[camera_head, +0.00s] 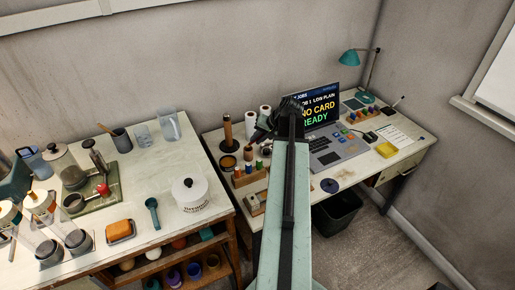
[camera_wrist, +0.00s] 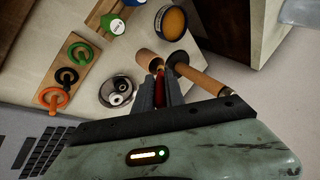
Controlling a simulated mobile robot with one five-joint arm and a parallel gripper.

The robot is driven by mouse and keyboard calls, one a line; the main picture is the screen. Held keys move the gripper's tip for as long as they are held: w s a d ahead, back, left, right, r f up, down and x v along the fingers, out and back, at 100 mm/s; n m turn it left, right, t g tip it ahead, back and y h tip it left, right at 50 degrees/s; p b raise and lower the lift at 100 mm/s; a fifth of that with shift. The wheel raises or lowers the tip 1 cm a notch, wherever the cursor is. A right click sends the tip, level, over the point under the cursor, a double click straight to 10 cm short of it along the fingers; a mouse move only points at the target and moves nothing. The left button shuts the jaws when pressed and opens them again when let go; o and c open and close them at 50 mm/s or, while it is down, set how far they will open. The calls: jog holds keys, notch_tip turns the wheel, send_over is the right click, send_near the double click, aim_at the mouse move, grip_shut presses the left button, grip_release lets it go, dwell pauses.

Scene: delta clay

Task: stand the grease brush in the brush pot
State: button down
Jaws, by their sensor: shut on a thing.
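My gripper (camera_wrist: 159,94), seen from behind in the wrist view, is shut on a narrow red piece (camera_wrist: 160,87), which looks like the handle of the grease brush. The rest of it is hidden by the jaws. A small brown cylinder (camera_wrist: 149,59), possibly the brush pot, is just beyond the fingertips; it also shows in the head view (camera_head: 248,154) on the desk. I cannot tell whether the brush is above it, inside it or touching it. In the head view my dark gripper (camera_head: 270,122) is over the desk, left of the laptop.
A wooden post with a dark disc (camera_head: 228,130) and a round tin with orange contents (camera_wrist: 172,22) are close by. Coloured spools (camera_head: 250,171), a ring board (camera_wrist: 66,74) and the laptop (camera_head: 322,135) crowd the desk. A dark pot holding a stick (camera_head: 122,143) stands on the left table.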

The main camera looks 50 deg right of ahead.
jog(key=shift+f+b, duration=0.9)
jog(key=shift+f, duration=0.7)
jog(key=c, duration=1.4)
grip_release()
jog(key=shift+r, duration=0.1)
jog(key=p+v, duration=1)
jog(key=v, duration=0.2)
jog(key=shift+r+p, duration=0.35)
